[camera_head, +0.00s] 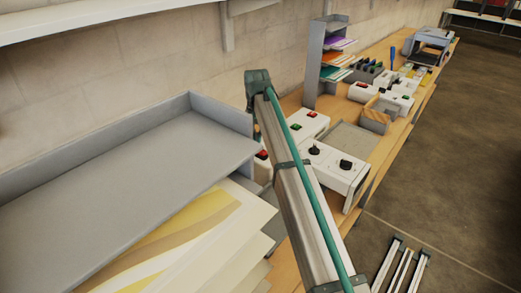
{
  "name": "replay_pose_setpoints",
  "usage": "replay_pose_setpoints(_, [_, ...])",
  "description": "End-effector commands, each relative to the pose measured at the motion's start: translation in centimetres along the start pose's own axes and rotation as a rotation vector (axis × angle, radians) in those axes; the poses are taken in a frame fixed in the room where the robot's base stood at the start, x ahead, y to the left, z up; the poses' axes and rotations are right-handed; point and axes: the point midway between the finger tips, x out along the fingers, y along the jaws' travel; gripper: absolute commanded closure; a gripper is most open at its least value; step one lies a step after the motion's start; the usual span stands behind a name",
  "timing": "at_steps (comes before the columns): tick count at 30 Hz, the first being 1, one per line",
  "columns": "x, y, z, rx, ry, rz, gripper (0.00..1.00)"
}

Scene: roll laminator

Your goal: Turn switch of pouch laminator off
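No label shows which machine is the pouch laminator. A white control box (340,172) with two black knobs (345,164) stands on the bench, right of a long metal beam with a teal tube. Behind it, a white box (309,122) carries a red and a green switch. Further along, another white box (362,92) also carries red and green switches. A red switch (262,155) shows just left of the beam, its box partly hidden. The switch positions are too small to tell. My gripper is not identifiable in this view.
The metal beam crosses the middle, hiding part of the bench. A large grey tray (120,165) and printed sheets (205,235) fill the left. A tall grey sorter (315,65) stands near the wall. A blue-grey machine (432,42) stands at the far end.

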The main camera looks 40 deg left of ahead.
Motion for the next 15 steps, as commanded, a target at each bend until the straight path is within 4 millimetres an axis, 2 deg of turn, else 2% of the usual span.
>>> replay_pose_setpoints(15, [-3.8,0.0,0.0,0.000,0.000,0.000,1.00])
